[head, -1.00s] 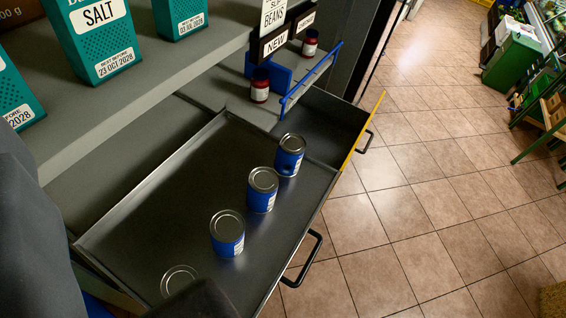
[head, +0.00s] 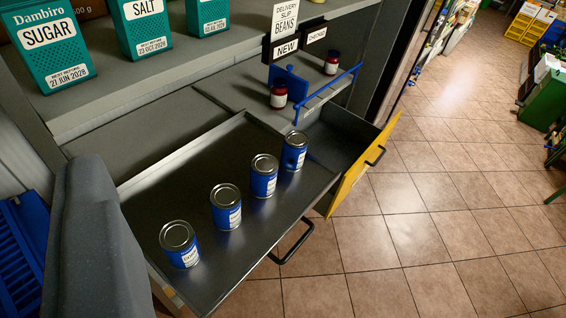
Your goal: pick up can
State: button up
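Several blue cans with silver lids stand upright in a row in an open dark drawer (head: 175,185). The nearest can (head: 181,246) is at the lower left of the row. A second can (head: 226,208) and a third can (head: 264,177) stand beyond it, apart from each other. The farthest can (head: 294,152) stands near the drawer's far side and has a dark spot on its side. A dark grey rounded part, probably of my arm, rises at the lower left. My gripper's fingers cannot be made out.
Teal sugar (head: 50,45) and salt boxes (head: 142,22) stand on the shelf above. A second open drawer with a yellow front (head: 362,168) is beyond. Red jars (head: 278,96) and a blue rail (head: 322,94) sit behind. Tiled floor (head: 430,230) at the right is clear.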

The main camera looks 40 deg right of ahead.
aim_at(296, 143)
jog(key=z, duration=0.2)
jog(key=i, duration=0.9)
jog(key=u, duration=0.1)
